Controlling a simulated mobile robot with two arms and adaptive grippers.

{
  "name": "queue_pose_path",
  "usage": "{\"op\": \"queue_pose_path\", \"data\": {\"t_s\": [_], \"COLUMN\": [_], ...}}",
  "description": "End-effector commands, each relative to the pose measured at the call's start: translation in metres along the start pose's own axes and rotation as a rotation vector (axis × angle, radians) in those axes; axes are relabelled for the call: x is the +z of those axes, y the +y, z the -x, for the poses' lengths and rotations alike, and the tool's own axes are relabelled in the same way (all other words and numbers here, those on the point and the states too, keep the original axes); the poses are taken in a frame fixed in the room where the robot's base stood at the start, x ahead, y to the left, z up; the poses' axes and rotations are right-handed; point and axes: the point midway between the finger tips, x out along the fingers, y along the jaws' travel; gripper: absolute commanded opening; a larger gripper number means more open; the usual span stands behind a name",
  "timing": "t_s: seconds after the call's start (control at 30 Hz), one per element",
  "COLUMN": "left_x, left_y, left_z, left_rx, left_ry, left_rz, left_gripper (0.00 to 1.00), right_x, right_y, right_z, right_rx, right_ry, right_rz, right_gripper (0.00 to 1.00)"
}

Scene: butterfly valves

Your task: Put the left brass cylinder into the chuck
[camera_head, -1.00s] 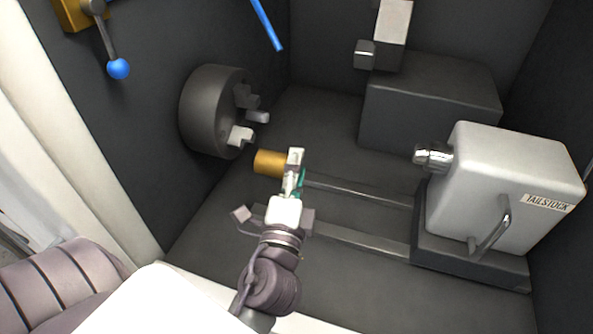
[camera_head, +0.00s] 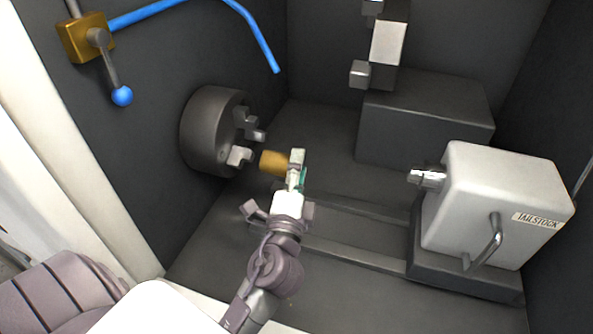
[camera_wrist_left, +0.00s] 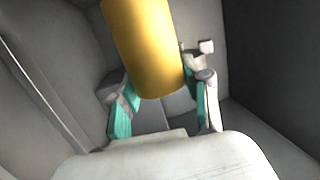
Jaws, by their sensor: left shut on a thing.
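The brass cylinder (camera_head: 272,162) is held by my left gripper (camera_head: 297,174), just right of the chuck in the head view. In the left wrist view the brass cylinder (camera_wrist_left: 148,45) stands out past the teal-padded fingers of my left gripper (camera_wrist_left: 163,108), which is shut on it. The dark round chuck (camera_head: 207,132) is on the left wall, with pale jaws facing right toward the cylinder. A small gap shows between the cylinder and the lower jaw. My right gripper is not in view.
A white tailstock (camera_head: 500,205) stands at the right on two rails. A dark block (camera_head: 425,120) with a tool holder (camera_head: 388,42) is at the back. A lever with a blue knob (camera_head: 122,96) and a blue hose (camera_head: 255,30) are at the upper left.

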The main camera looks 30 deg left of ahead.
Motion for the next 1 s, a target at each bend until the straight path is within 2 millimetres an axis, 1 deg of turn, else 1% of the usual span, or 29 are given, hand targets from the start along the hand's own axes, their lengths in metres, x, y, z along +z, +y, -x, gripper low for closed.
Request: {"op": "queue_pose_path", "data": {"t_s": [0.03,0.07,1.0], "left_x": [0.000,0.000,0.004], "left_y": [-0.004,-0.004,0.006], "left_z": [-0.004,-0.006,-0.060], "left_rx": [-0.009,-0.009,-0.010], "left_ry": [0.001,0.001,0.000], "left_rz": [-0.002,-0.002,-0.001], "left_gripper": [0.00,0.00,0.00], "right_x": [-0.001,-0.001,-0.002], "right_y": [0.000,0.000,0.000], "right_z": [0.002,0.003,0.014], "right_rx": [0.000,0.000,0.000], "right_ry": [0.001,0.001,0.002], "right_rz": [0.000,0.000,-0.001], "right_gripper": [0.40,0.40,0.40]}}
